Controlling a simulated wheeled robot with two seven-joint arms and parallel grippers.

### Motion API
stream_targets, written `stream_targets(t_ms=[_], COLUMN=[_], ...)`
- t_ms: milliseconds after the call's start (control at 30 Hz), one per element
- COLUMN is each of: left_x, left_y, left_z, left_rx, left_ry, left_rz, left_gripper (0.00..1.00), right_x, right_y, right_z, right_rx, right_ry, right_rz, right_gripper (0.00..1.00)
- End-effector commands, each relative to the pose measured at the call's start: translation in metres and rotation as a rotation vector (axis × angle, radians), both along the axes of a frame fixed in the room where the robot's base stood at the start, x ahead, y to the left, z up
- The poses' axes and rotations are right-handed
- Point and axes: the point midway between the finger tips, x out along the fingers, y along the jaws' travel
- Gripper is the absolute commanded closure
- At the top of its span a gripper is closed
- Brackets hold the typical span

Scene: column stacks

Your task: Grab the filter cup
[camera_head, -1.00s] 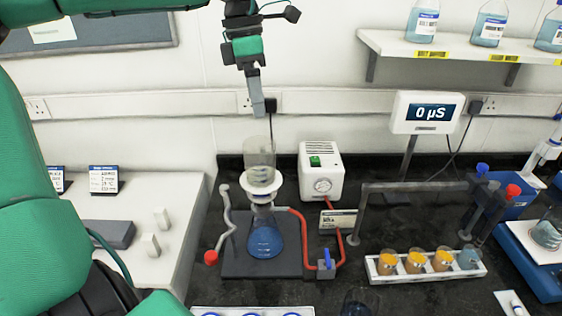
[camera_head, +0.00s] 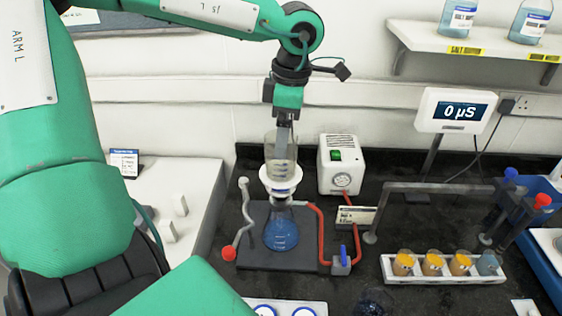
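The filter cup (camera_head: 281,173) is a clear, cylindrical cup with a white collar, standing upright on top of a flask (camera_head: 281,234) of blue liquid. My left gripper (camera_head: 284,142) points down from above, with its grey fingers overlapping the cup's upper part. I cannot tell whether they are inside the cup, around its wall or behind it, nor whether they touch it. The fingers line up in this view, so their gap is hidden. My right gripper is not in view.
The flask stands on a dark base (camera_head: 250,257) with red tubing (camera_head: 321,225) on its right. A white pump box (camera_head: 342,165) is behind right.

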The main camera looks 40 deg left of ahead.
Motion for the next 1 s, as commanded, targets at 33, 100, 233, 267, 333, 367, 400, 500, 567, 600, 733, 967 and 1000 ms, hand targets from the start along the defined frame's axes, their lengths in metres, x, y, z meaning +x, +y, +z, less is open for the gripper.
stream_targets(t_ms=[33, 100, 233, 267, 333, 367, 400, 500, 567, 600, 733, 967, 1000], left_x=[-0.002, -0.003, -0.004, -0.004, -0.004, -0.004, -0.004, -0.004, -0.004, -0.004, -0.004, -0.004, -0.004], left_y=[0.001, 0.002, 0.003, 0.004, 0.004, 0.004, 0.005, 0.005, 0.005, 0.005, 0.005, 0.005, 0.005], left_z=[-0.004, -0.013, -0.032, -0.035, -0.041, -0.043, -0.045, -0.046, -0.045, -0.045, -0.045, -0.045, -0.045], left_rx=[0.0, -0.001, -0.001, -0.001, -0.001, -0.002, -0.002, -0.001, -0.001, -0.001, -0.001, -0.001, -0.001], left_ry=[0.006, 0.007, 0.006, 0.004, 0.004, 0.004, 0.002, 0.001, 0.001, 0.001, 0.001, 0.001, 0.001], left_rz=[0.0, -0.001, 0.0, -0.001, 0.0, 0.0, 0.0, 0.001, 0.001, 0.001, 0.0, 0.0, 0.0], left_gripper=[0.14, 0.14, 0.14, 0.14, 0.14, 0.14, 0.14, 0.14, 0.14, 0.14, 0.37, 0.75, 0.75], right_x=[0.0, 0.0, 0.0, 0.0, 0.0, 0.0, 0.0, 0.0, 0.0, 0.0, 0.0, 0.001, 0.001], right_y=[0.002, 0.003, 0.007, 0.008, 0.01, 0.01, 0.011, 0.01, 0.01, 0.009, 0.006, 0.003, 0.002], right_z=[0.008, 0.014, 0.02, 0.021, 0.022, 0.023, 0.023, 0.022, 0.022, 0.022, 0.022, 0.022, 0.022], right_rx=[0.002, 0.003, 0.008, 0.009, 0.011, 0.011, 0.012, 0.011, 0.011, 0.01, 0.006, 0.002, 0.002], right_ry=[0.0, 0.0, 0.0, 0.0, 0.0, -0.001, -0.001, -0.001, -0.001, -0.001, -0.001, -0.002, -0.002], right_rz=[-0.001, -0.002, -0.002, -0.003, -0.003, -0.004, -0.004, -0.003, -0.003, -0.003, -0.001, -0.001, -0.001], right_gripper=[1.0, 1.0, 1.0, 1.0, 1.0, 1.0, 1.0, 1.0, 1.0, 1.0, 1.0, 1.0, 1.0])
